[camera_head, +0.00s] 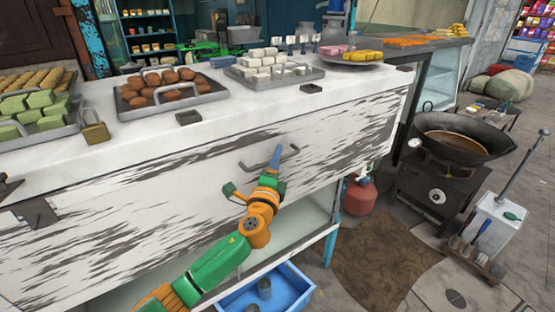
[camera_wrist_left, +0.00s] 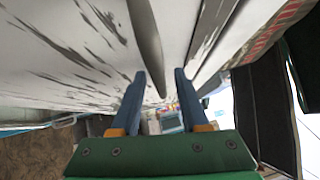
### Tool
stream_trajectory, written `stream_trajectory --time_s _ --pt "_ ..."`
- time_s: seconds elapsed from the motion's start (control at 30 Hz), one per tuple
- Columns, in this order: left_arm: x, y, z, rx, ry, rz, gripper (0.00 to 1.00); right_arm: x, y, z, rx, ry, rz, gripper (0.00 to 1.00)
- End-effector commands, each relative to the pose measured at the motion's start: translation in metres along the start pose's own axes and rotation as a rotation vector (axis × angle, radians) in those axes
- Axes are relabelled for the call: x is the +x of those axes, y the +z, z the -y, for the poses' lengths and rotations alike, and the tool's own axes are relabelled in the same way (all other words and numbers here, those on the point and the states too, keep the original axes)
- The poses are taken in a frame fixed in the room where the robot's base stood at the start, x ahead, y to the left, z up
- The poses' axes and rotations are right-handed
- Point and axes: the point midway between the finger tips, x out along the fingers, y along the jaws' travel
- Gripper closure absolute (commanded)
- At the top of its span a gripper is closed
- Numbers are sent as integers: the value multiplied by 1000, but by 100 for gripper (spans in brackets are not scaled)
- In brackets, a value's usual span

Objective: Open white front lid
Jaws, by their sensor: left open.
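The white front lid (camera_head: 130,225) is the scratched, black-streaked front panel of the counter, and it hangs closed. A thin grey bar handle (camera_head: 290,151) sticks out from its upper right part. My left gripper (camera_head: 276,152) is at this handle, with its blue fingers pointing up at the bar. In the left wrist view the open blue fingers (camera_wrist_left: 159,82) stand apart, and the grey handle bar (camera_wrist_left: 147,45) runs in toward the gap between them. The lid's streaked surface (camera_wrist_left: 75,50) fills the left of that view. I cannot tell whether the fingers touch the bar. My right gripper is not in view.
Trays of sweets, such as one with brown balls (camera_head: 170,92), stand on the white countertop (camera_head: 230,100). A padlock (camera_head: 95,127) sits at its left front edge. A blue crate (camera_head: 290,283) is below the lid. A stove with a wok (camera_head: 455,140) stands at right.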

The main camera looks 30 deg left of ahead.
Motion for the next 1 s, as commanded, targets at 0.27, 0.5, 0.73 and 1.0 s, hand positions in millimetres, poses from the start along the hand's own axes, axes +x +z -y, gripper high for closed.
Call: stream_trajectory --time_s 0.27,0.5,0.73,1.0 --pt "0 0 -1 0 1 0 77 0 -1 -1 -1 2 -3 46" --pt "0 0 -1 0 1 -1 100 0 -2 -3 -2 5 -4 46" --pt "0 0 -1 0 1 -1 100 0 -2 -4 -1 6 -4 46" --pt "0 0 -1 0 1 -1 100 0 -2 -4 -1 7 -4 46"
